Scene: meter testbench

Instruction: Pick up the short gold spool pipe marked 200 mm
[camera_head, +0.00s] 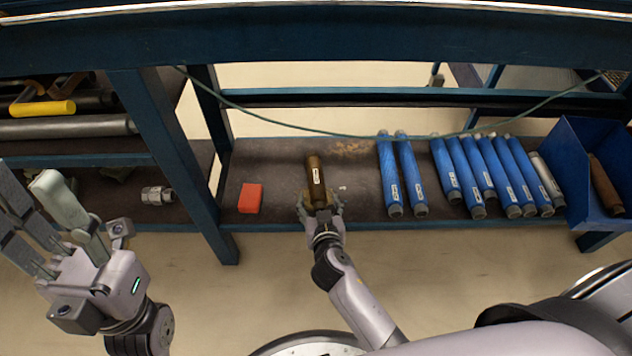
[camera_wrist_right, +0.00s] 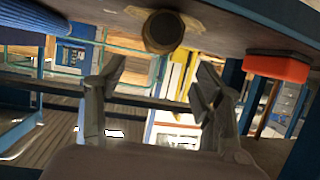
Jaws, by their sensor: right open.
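The short gold-brown spool pipe (camera_head: 315,178) lies on the lower shelf, pointing front to back, with a white label on top; the print is too small to read. Its round near end shows at the top of the right wrist view (camera_wrist_right: 163,32). My right gripper (camera_head: 320,206) is open at this near end, and in the head view its fingers overlap the end. In the wrist view, the two fingers (camera_wrist_right: 158,82) stand apart, with the pipe end above the gap, not clearly between them. My left gripper (camera_head: 32,190) is open and empty at the left.
A red block (camera_head: 250,198) lies left of the pipe. Several blue pipes (camera_head: 460,175) lie to the right, beside a blue bin (camera_head: 578,165) holding a brown pipe. A blue post (camera_head: 165,150) divides the shelves. A green cable (camera_head: 300,130) hangs across the opening.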

